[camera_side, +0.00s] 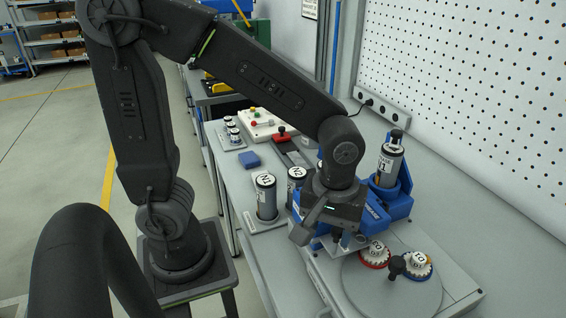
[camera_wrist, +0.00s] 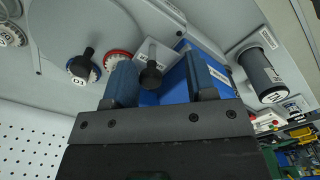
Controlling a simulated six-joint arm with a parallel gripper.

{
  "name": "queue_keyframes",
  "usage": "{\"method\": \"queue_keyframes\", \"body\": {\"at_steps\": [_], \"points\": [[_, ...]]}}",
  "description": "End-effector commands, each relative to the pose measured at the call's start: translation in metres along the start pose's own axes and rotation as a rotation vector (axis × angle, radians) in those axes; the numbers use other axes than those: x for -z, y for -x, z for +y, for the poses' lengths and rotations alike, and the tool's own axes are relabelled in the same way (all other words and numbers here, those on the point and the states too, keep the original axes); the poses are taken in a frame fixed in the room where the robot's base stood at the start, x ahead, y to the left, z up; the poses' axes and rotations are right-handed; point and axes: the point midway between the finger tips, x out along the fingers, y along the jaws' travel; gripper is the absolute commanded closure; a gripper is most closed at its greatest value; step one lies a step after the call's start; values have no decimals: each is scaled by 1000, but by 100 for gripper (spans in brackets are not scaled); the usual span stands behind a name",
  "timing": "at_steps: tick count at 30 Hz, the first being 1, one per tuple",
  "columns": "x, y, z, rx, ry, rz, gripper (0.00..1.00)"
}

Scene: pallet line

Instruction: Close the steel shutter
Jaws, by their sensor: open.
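In the wrist view, a light metal plate (camera_wrist: 147,50) carries an upright black knob (camera_wrist: 151,74); it looks like the steel shutter. The plate lies at a blue housing (camera_wrist: 176,82), whose near parts my fingers hide. My gripper (camera_wrist: 160,68) is open, its two blue-grey fingers apart on either side of the knob in the picture. Whether they are level with the knob I cannot tell. In the side view my gripper (camera_side: 337,238) points down over the plate (camera_side: 352,242), in front of the blue housing (camera_side: 397,206). The wrist hides much of the shutter there.
A round turntable (camera_side: 375,298) with a red-rimmed dial (camera_side: 374,254) and a blue-rimmed dial (camera_side: 416,266) lies close by. Labelled cylinders stand at left (camera_side: 266,198) and in the blue housing (camera_side: 388,163). A pegboard wall (camera_side: 470,80) rises behind.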

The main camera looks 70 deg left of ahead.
Motion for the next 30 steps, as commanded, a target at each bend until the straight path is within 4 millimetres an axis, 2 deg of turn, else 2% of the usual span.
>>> {"method": "queue_keyframes", "body": {"at_steps": [2, 12, 24, 30], "points": [[-10, 2, -10, -1, -2, 0, 50], [-8, 69, -8, -3, 0, 1, 50], [-8, 141, -8, -1, 0, 0, 50], [2, 133, -30, -83, -154, 57, 50]]}}
